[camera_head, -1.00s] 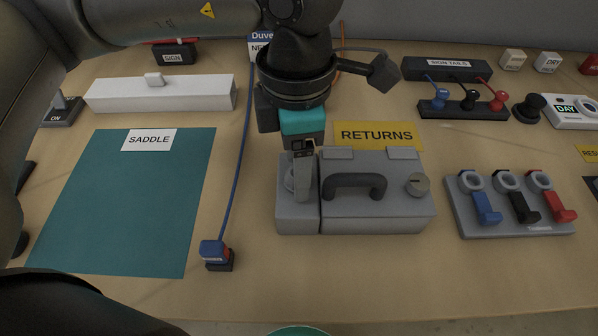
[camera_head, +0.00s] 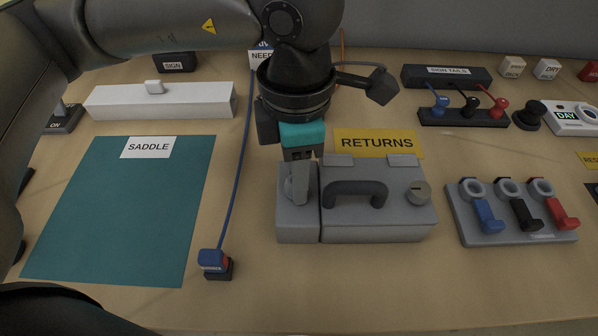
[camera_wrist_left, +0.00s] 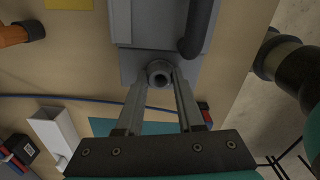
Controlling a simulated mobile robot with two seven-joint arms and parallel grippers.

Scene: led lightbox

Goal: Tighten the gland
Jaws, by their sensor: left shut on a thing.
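The gland (camera_wrist_left: 160,75) is a short grey round fitting with a dark bore, on the narrow left part of a grey box (camera_head: 375,222). My left gripper (camera_head: 297,188) points down at that part of the box, and its fingers hide most of the gland in the head view. In the left wrist view the two long grey fingers of my left gripper (camera_wrist_left: 160,82) lie on either side of the gland, with their tips against it. The box has a dark handle (camera_head: 356,189) and a round slotted knob (camera_head: 418,193). My right gripper is not in view.
A yellow RETURNS card (camera_head: 378,143) lies behind the box. A rack with blue, black and red clips (camera_head: 512,231) stands to the right. A teal SADDLE mat (camera_head: 115,215) lies left, with a blue cable (camera_head: 238,170) beside it.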

